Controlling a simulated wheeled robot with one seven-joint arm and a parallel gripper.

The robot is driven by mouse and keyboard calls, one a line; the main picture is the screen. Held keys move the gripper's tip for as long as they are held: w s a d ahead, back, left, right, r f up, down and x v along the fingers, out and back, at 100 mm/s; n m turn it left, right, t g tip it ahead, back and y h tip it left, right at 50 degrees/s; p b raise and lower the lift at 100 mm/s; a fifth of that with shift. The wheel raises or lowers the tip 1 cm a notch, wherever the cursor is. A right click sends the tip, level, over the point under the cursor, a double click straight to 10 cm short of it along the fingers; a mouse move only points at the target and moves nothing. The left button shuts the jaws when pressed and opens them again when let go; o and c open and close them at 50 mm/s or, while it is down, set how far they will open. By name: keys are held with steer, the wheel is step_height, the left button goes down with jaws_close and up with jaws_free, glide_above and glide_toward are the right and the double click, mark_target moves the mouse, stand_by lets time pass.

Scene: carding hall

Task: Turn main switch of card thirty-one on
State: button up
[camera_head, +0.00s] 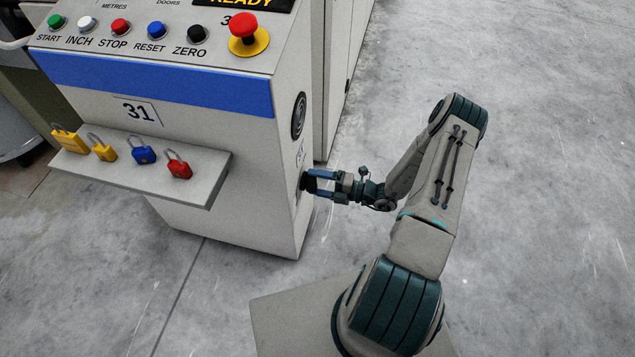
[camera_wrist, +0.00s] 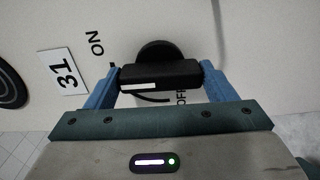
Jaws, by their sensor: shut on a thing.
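The main switch is a black rotary knob with a bar handle (camera_wrist: 185,74) on the side panel of card 31's cabinet. In the head view the switch (camera_head: 308,183) is a small dark shape, partly hidden by my gripper. My gripper (camera_wrist: 160,72) is shut on the handle, one blue finger at each end of the bar. A white mark lies on the bar's left half in the wrist view. The ON label (camera_wrist: 94,43) is to the upper left of the knob. The OFF label (camera_wrist: 182,97) is below it, partly hidden. Which label the handle points to is unclear.
A sloped panel (camera_head: 190,22) carries several coloured buttons and a red emergency stop (camera_head: 244,26). A shelf (camera_head: 195,190) on the cabinet's front holds several padlocks. A round black fitting (camera_head: 299,116) is above the switch. The floor to the right is clear.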

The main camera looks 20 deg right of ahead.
steer(key=o, duration=1)
steer(key=p+v, duration=0.1)
steer(key=v, duration=1.3)
steer(key=shift+p, duration=0.3)
